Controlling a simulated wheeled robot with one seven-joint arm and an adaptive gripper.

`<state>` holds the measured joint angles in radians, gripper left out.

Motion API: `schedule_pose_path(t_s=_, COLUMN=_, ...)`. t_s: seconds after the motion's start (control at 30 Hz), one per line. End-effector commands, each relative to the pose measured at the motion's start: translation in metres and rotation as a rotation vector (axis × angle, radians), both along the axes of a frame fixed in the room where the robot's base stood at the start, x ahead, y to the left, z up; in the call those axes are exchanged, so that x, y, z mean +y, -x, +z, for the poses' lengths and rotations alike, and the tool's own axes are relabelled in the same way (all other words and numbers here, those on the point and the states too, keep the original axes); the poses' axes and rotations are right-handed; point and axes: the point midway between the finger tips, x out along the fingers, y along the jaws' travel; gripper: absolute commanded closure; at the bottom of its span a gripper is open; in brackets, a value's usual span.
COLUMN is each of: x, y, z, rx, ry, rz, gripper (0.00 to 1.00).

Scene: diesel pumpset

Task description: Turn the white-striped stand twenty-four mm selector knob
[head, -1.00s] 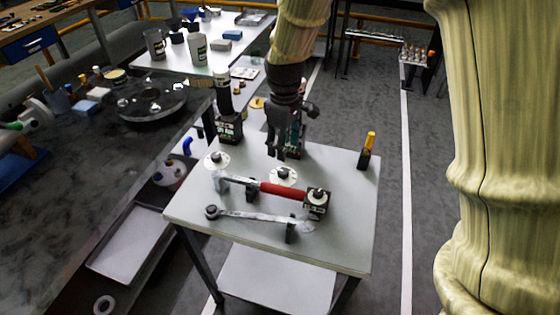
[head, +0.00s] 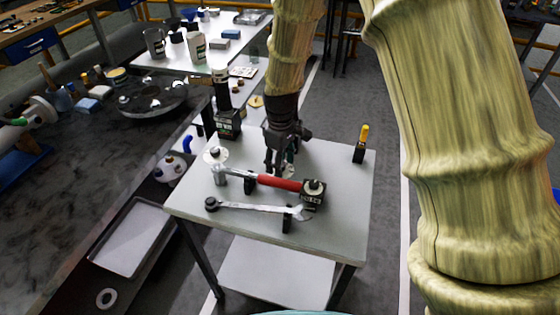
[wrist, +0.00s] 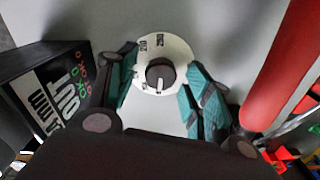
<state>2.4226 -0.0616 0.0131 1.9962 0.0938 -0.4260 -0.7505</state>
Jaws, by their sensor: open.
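The selector knob (wrist: 160,75) is a small dark round knob with a white stripe, set on a white dial plate (wrist: 177,48) with dark printed marks. In the wrist view it lies between my fingers. My gripper (wrist: 161,88) is open, with one teal-padded finger on each side of the dial. No finger clearly touches the knob. In the head view my gripper (head: 277,168) points down over the small table (head: 340,215), just behind the red-handled tool. There the knob is mostly hidden behind the fingers and the tool.
A red-handled tool (head: 280,183) lies close in front of my gripper, and a wrench (head: 255,210) lies nearer. Another white dial (head: 216,155) is to the left. A dark box with printed letters (wrist: 50,85) stands left in the wrist view. A yellow-topped item (head: 361,145) stands right.

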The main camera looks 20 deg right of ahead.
Motion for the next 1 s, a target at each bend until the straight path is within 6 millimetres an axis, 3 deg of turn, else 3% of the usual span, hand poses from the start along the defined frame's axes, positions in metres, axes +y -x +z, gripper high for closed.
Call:
schedule_pose_path(t_s=0.07, x=-0.0001, y=0.0002, z=0.0004, rx=0.000, ry=0.000, rz=0.000, gripper=0.53)
schedule_pose_path(t_s=0.3, x=0.0001, y=0.0002, z=0.0003, rx=0.000, ry=0.000, rz=0.000, gripper=0.95)
schedule_pose_path(t_s=0.67, x=0.0000, y=0.0004, z=0.0019, rx=0.001, ry=0.000, rz=-0.042, gripper=0.95)
schedule_pose_path(t_s=1.0, x=-0.0003, y=0.0002, z=0.0042, rx=0.003, ry=0.002, rz=-0.270, gripper=0.95)
